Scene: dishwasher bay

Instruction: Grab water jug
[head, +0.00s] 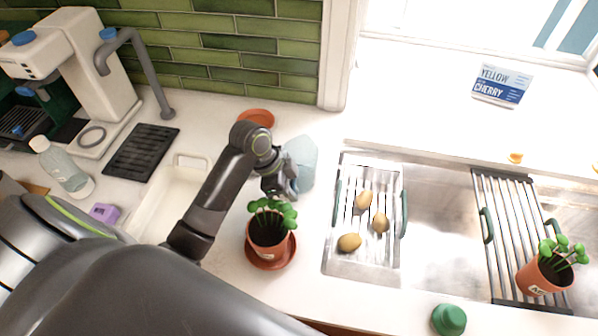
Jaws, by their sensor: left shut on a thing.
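The water jug (303,160) is a pale blue, see-through vessel standing on the counter between the sink and the wall. My left gripper (288,189) is at the jug's near left side and is shut on it. The gripper and wrist hide part of the jug, including its near left side. My right gripper is not in view.
A potted plant (268,234) on a saucer stands just in front of the left gripper. A colander (341,254) with potatoes sits in the sink to the right. An orange dish (257,117) lies behind the wrist.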

